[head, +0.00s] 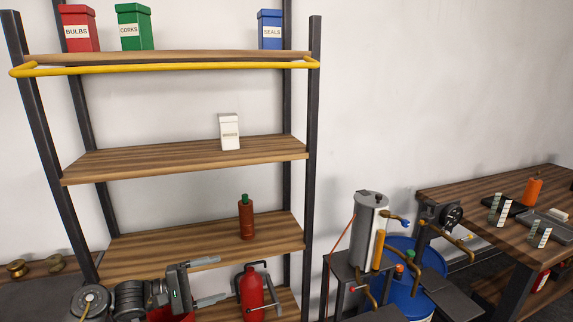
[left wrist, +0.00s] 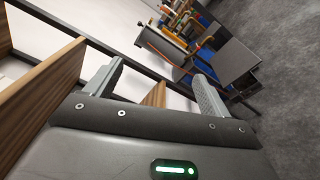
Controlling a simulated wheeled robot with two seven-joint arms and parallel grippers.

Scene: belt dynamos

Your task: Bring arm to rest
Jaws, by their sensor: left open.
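My left arm comes in at the bottom left of the head view. Its gripper (head: 208,281) is open and empty, with its two fingers pointing right, in front of the lower part of the shelf rack (head: 185,173). The left wrist view also shows the open gripper (left wrist: 157,85), with nothing between its fingers and shelf boards close on its left. A red bottle-shaped thing (head: 252,294) stands just right of the fingertips in the head view; I cannot tell if they touch. My right gripper is not in view.
A brown bottle (head: 246,218) and a white box (head: 229,132) stand on the shelves. Bins labelled BULBS (head: 80,28), CORKS (head: 134,27) and SEALS (head: 270,29) are on top. At right are a metal cylinder apparatus (head: 370,230), a blue barrel (head: 402,300) and a wooden table (head: 490,195).

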